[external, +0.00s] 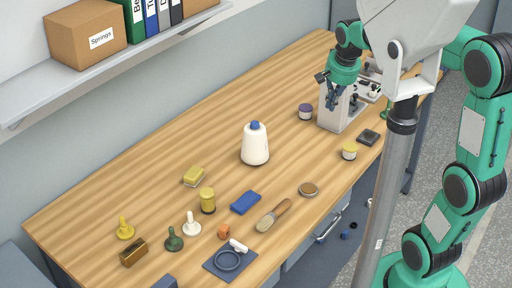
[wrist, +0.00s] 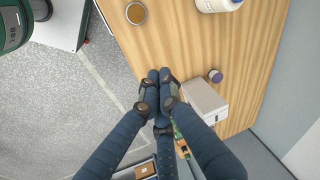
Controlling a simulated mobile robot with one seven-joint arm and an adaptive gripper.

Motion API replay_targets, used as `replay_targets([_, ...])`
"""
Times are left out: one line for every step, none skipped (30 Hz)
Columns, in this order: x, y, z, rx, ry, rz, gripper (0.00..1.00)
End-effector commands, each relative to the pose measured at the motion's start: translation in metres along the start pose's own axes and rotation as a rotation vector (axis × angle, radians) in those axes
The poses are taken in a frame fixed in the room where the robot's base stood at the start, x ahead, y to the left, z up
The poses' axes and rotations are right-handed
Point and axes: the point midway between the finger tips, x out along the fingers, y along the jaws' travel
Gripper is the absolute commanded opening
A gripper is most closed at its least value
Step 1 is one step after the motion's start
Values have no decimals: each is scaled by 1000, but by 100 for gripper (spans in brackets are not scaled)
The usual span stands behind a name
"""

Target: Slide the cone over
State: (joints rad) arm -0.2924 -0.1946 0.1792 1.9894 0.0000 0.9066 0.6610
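The cone (external: 255,148) is a white, tapering body with a blue tip, standing upright on the wooden table (external: 240,115) near its middle. Its white side also shows at the top edge of the wrist view (wrist: 218,4), cut off by the frame. My gripper (external: 333,101) hangs above the far right part of the table, beside a grey machine and well apart from the cone. In the wrist view its dark fingertips (wrist: 159,76) are together with nothing seen between them.
The grey machine (external: 336,118) and a purple-lidded jar (external: 306,111) stand close to my gripper. Bare wood surrounds the cone.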

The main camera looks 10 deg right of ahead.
Motion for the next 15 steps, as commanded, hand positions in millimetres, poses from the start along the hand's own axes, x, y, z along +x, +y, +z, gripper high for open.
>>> replay_targets([7,-15,-4,12,-15,6,0])
replay_targets([11,-23,-6,25,-21,9,0])
replay_targets([17,-33,-8,39,-29,13,0])
replay_targets([22,-42,-10,49,-36,16,0])
replay_targets([27,-49,-11,62,-42,20,0])
replay_targets([33,-60,-13,76,-50,25,0])
replay_targets([39,-68,-13,86,-57,29,0])
replay_targets([44,-76,-15,98,-62,32,0])
replay_targets([51,-86,-15,113,-70,38,0])
replay_targets([57,-95,-16,123,-75,42,0])
replay_targets([63,-102,-15,135,-81,47,0])
replay_targets([71,-113,-15,150,-88,53,0])
replay_targets([77,-121,-15,160,-93,58,0])
replay_targets([83,-129,-14,171,-98,62,0])
replay_targets([91,-139,-13,186,-105,69,0])
